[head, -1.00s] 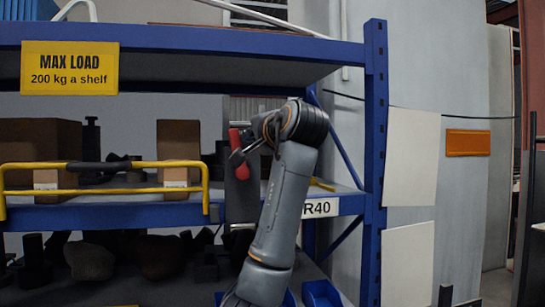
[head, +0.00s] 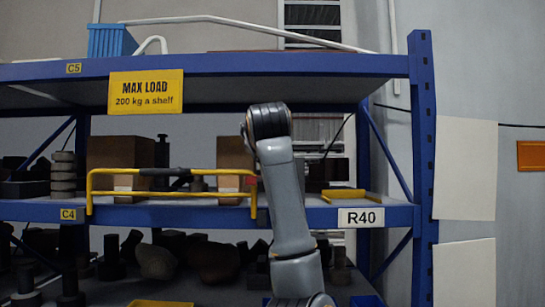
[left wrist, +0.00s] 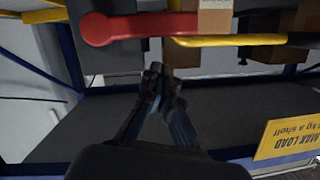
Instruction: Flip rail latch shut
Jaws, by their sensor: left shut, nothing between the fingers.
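The red latch lever (left wrist: 130,28) crosses the top of the left wrist view, lying level in that upside-down picture, with its rounded end at left. In the head view only a small red patch (head: 250,181) shows beside my arm. The yellow rail (left wrist: 215,41) has a black middle grip; it also runs along the shelf front in the head view (head: 120,193). My left gripper (left wrist: 156,70) is shut and empty, its tips appearing a little apart from the lever; contact is not clear. In the head view my arm hides these fingers. My right gripper is not seen.
A blue shelf rack (head: 422,150) holds brown boxes (head: 118,155) and dark parts behind the rail. A yellow MAX LOAD sign (head: 146,92) hangs from the upper beam (head: 230,66). The R40 label (head: 361,218) is right of my arm. A yellow tray (head: 345,196) sits on the shelf.

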